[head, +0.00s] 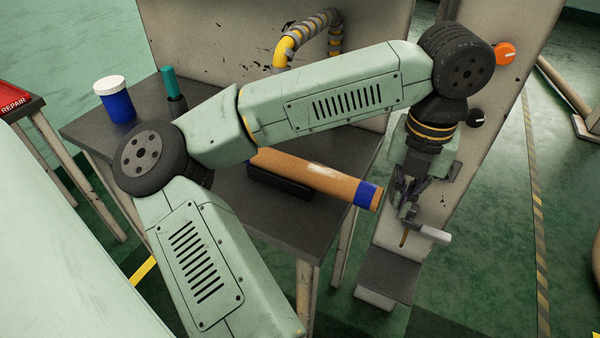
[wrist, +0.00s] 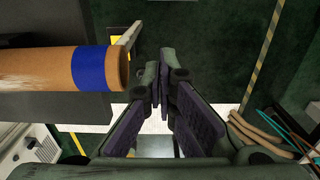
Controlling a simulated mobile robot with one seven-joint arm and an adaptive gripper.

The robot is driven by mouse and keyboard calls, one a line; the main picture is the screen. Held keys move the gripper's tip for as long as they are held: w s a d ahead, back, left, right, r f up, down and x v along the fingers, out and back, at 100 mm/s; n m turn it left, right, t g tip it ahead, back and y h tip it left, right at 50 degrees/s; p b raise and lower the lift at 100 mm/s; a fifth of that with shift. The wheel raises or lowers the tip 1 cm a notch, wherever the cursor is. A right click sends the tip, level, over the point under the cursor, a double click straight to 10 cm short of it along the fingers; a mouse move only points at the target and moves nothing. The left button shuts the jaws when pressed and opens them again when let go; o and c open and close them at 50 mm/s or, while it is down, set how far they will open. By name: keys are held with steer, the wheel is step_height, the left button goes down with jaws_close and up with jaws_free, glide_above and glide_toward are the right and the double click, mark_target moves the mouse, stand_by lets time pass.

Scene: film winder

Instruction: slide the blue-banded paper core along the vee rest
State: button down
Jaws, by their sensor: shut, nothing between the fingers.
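The brown paper core (head: 313,174) lies across the black vee rest (head: 278,185) on the dark table. Its blue band (head: 366,194) is near its right end, which overhangs the table's right side. My gripper (head: 407,203) is just right of that end, apart from it, with its fingers shut and empty. In the wrist view, the core (wrist: 50,72) enters from the left, with its blue band (wrist: 89,69) and open end facing my shut gripper (wrist: 160,85). A gap shows between them. My arm hides the core's far left end in the head view.
A blue jar with a white lid (head: 115,101) and a teal-handled tool in a holder (head: 172,88) stand at the table's back left. A cream machine panel with an orange knob (head: 504,54) rises at right. A pale handle (head: 435,235) is close below my gripper.

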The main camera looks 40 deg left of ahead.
mark_target(363, 185)
steer(key=shift+f+b, duration=0.55)
steer(key=shift+f, duration=0.1)
steer(key=shift+a, duration=0.2)
steer(key=shift+s+a+b, duration=0.3)
steer(key=shift+a+b, duration=0.05)
steer(key=shift+a, duration=1.25)
steer(key=shift+s+a+b, duration=0.35)
steer(key=shift+a, duration=1.2)
steer(key=shift+s+a+b, duration=0.3)
steer(key=shift+a+b, duration=0.05)
steer(key=shift+a, duration=1.25)
steer(key=shift+w+d, duration=0.15)
steer(key=shift+d, duration=0.6)
steer(key=shift+w+d, duration=0.15)
steer(key=shift+d, duration=0.6)
steer(key=shift+r+p, duration=1.85)
steer(key=shift+r, duration=1.75)
steer(key=shift+s+f, duration=0.1)
steer(key=shift+f, duration=0.05)
